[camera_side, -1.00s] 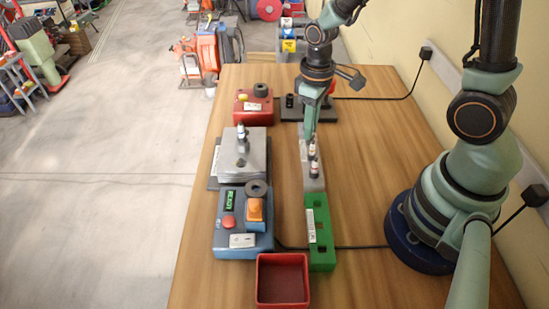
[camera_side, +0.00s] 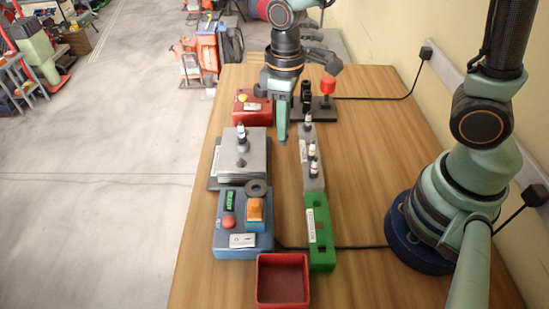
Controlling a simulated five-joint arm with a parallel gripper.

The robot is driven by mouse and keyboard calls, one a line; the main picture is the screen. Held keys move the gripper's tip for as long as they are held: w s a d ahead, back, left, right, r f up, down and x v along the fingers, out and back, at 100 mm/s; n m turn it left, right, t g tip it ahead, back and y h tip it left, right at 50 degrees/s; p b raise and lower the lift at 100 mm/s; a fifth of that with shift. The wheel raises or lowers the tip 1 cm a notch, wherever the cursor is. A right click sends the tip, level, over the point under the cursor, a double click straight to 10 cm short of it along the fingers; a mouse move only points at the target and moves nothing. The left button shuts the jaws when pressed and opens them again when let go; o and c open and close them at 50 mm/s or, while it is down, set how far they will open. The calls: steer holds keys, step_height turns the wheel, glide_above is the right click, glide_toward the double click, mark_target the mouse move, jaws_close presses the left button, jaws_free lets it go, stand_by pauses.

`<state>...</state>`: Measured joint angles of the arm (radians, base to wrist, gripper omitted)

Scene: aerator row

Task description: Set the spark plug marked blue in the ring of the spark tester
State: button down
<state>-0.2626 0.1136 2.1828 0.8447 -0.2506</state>
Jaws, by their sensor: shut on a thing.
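My gripper (camera_side: 282,139) is above the table, just left of the grey row block (camera_side: 316,184), with its fingers pointing down. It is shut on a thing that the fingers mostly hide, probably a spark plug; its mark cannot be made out. Spark plugs stand upright in the row block: one at the far end (camera_side: 308,121) and two nearer ones (camera_side: 312,150) (camera_side: 313,168). Their colour marks are too small to read. A blue box (camera_side: 229,241) with a green lit display carries a dark ring (camera_side: 257,188); I take it for the spark tester. The gripper is behind and right of this ring, not touching it.
A grey stepped block (camera_side: 256,147) with a plug-like piece stands behind the blue box. A green slotted block (camera_side: 320,255) and red bin (camera_side: 283,257) are in front.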

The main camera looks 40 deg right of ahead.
steer(key=s+a+r+n, duration=0.2)
steer(key=a+r, duration=0.1)
steer(key=a, duration=0.3)
steer(key=s+a+r+n, duration=0.2)
steer(key=a, duration=0.3)
steer(key=shift+a+f, duration=0.1)
steer(key=shift+f, duration=2.25)
steer(key=shift+f, duration=0.6)
steer(key=shift+f, duration=0.35)
steer(key=shift+f, duration=0.45)
steer(key=c, duration=0.8)
jaws_free()
steer(key=shift+o, duration=0.2)
step_height(320, 180, up, 7)
